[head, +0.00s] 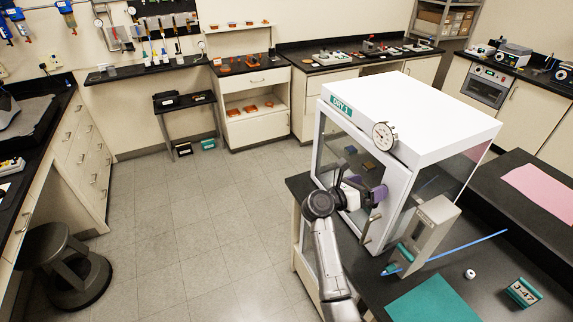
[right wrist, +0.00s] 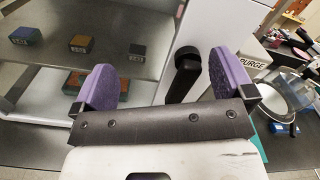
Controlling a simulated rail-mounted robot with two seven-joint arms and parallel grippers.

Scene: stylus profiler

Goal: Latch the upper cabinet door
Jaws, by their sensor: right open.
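The white dry cabinet (head: 440,105) stands on the dark bench at the right, with a green DRY 1 label and a round gauge. Its glazed front faces left, and its white front frame (right wrist: 176,35) fills the middle of the right wrist view. A black latch handle (right wrist: 183,75) with a round knob stands on this frame, tilted slightly. My right gripper (head: 365,188) is at the cabinet front, open, its purple-padded fingers (right wrist: 165,78) apart. The handle lies between them, nearer the right finger, with a gap visible. I cannot tell whether the door is fully closed. My left gripper is out of view.
Small labelled blocks (right wrist: 79,43) sit on a shelf behind the glass. A grey purge box (head: 430,232) with a blue tube stands close beside the cabinet front. A teal mat (head: 432,300) and a J-47 block (head: 523,292) lie on the bench.

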